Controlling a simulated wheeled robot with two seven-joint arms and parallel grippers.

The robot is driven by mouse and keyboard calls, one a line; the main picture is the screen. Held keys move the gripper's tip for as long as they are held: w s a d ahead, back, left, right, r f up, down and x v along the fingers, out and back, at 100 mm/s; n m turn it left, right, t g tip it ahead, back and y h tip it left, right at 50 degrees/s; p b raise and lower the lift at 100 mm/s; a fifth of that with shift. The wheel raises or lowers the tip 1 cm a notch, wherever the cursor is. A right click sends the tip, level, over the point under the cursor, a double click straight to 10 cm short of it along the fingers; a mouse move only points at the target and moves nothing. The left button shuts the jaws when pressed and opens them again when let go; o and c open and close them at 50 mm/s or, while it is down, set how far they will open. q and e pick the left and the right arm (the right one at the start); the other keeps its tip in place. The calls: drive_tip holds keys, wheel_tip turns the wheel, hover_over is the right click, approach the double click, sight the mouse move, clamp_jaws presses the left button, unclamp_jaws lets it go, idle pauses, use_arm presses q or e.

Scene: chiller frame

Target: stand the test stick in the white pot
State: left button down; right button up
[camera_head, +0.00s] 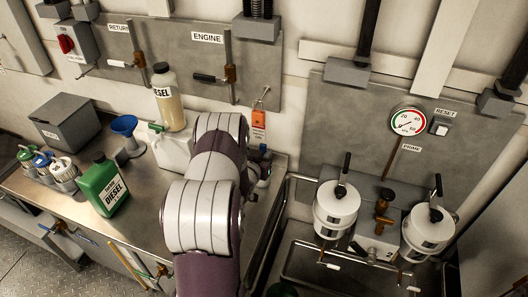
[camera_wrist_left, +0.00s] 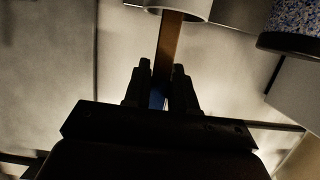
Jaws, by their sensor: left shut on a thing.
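My left gripper (camera_wrist_left: 161,72) is shut on the test stick (camera_wrist_left: 169,42), a flat brown strip with a blue part low between the fingers. The stick extends up the left wrist view to the white pot (camera_wrist_left: 190,8), of which only the rim shows at the top edge. I cannot tell whether the stick's end is inside the pot or just in front of it. In the head view my left arm covers the stick and most of the gripper. I cannot make out the white pot there. My right gripper is not in view.
A speckled blue container (camera_wrist_left: 294,22) is close on the right in the wrist view. On the steel bench stand a green diesel can (camera_head: 103,185), a blue funnel (camera_head: 127,130), a pale bottle (camera_head: 168,105) and a white jug (camera_head: 170,150). White filter housings (camera_head: 336,207) are at right.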

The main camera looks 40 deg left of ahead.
use_arm(q)
drive_tip(key=c, duration=0.9)
unclamp_jaws()
drive_tip(key=shift+w+f, duration=0.1)
drive_tip(key=shift+f, duration=0.05)
